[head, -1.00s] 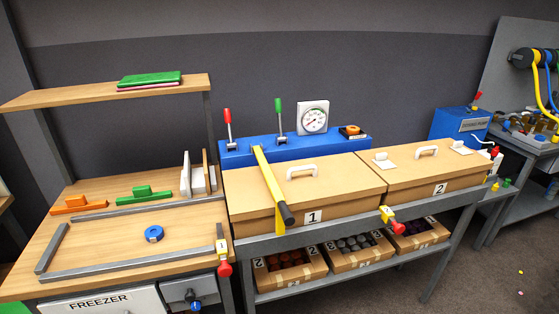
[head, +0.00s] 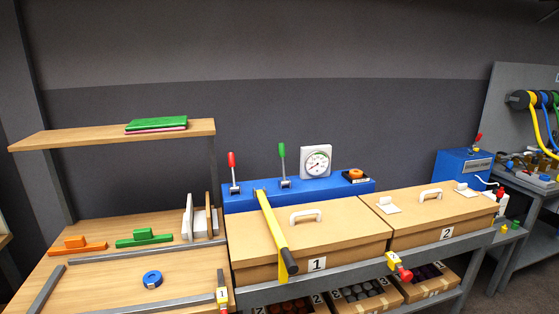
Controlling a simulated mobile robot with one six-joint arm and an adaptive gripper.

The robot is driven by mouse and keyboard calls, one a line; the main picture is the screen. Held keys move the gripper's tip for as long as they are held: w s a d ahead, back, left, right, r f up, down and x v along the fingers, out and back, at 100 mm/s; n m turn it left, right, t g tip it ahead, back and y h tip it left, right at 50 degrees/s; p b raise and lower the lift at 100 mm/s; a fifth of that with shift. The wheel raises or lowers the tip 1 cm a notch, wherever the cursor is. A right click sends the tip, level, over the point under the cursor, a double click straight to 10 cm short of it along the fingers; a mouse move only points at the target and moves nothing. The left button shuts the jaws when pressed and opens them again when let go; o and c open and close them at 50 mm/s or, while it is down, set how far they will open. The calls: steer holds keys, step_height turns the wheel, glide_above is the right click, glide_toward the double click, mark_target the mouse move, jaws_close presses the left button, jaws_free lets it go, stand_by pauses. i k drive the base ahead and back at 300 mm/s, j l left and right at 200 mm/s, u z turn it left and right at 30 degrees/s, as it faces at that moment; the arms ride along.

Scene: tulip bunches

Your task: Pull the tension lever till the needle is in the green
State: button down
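A white square gauge (head: 316,161) with a round dial stands on the back of a blue housing (head: 333,188). Its needle and any green zone are too small to read. A red-handled lever (head: 233,172) and a green-handled lever (head: 282,164) stand roughly upright on the same housing, left of the gauge. A long yellow bar (head: 271,222) runs from the housing forward over the lid of box 1. I cannot tell from the picture which of these is the tension lever. My gripper is not in view.
Lidded boxes 1 (head: 345,254) and 2 (head: 447,235) fill the bench in front of the housing. A small orange item (head: 355,175) sits right of the gauge. A wooden worktop (head: 185,275) with orange and green blocks is at left, under a shelf (head: 100,137).

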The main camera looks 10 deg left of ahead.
mark_target(281, 149)
steer(key=i+j, duration=0.2)
steer(key=j, duration=0.2)
steer(key=i+j, duration=0.15)
steer(key=j, duration=0.25)
steer(key=i+j, duration=0.2)
steer(key=j, duration=0.2)
steer(key=i+j+u, duration=0.1)
steer(key=j, duration=0.3)
steer(key=i+j, duration=0.25)
steer(key=j, duration=0.15)
steer(key=i+j, duration=0.2)
steer(key=j, duration=0.2)
